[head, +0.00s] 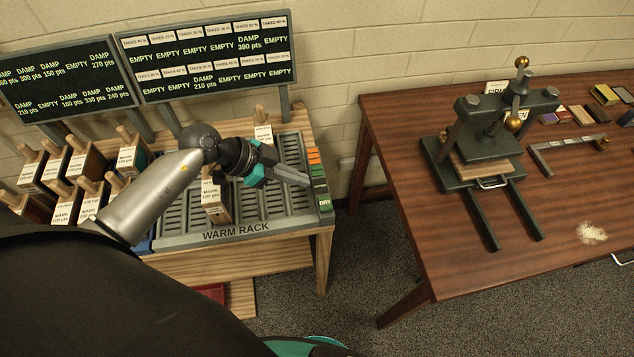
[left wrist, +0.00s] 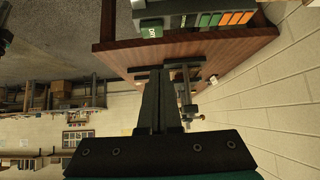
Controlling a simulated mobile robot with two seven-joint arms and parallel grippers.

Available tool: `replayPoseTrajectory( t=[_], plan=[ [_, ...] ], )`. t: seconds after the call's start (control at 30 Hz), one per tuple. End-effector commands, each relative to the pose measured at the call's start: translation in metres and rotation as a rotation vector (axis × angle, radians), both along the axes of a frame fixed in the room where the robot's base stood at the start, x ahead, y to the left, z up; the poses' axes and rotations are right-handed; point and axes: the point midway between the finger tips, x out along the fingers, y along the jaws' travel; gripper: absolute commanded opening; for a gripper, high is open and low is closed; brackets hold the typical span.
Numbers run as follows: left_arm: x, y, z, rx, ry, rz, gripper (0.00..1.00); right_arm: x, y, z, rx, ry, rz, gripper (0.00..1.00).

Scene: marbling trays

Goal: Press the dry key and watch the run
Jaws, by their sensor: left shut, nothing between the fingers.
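The dry key (head: 325,204), green with a "DRY" label, is at the near end of a dark strip on the right edge of the warm rack (head: 240,235). Above it the strip has several green and orange blocks (head: 315,160). My left gripper (head: 307,182) is shut and empty, its fingertips just left of the strip in the head view. In the left wrist view the dry key (left wrist: 152,29) shows beyond the fingertips, apart from them. A block (head: 214,200) labelled in white stands in the rack, and another (head: 263,134) stands at the back. My right gripper is out of view.
Two dark boards (head: 205,60) above the rack list "EMPTY" and "DAMP" with points. Several wooden-handled blocks (head: 60,205) stand at the left. A brown table (head: 400,200) with a dark press (head: 490,130) stands right, across a floor gap.

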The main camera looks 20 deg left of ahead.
Motion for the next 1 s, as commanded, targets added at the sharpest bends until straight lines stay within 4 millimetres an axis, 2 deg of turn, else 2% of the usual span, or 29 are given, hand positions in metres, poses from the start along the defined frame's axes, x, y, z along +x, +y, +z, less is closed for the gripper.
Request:
replayPoseTrajectory(
  t=[0.2,0.4,0.87,1.0],
  plan=[
    [-0.010,0.014,0.018,-0.001,-0.002,-0.001,0.00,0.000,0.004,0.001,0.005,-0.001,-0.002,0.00],
    [-0.011,0.016,0.021,-0.002,-0.001,0.000,0.00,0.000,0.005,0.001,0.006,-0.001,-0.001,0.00],
    [-0.010,0.015,0.021,-0.005,-0.007,0.000,0.00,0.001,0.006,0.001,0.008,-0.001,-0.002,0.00],
    [-0.002,-0.001,0.035,-0.058,-0.096,-0.003,0.00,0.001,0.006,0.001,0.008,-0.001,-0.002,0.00]
  ],
)
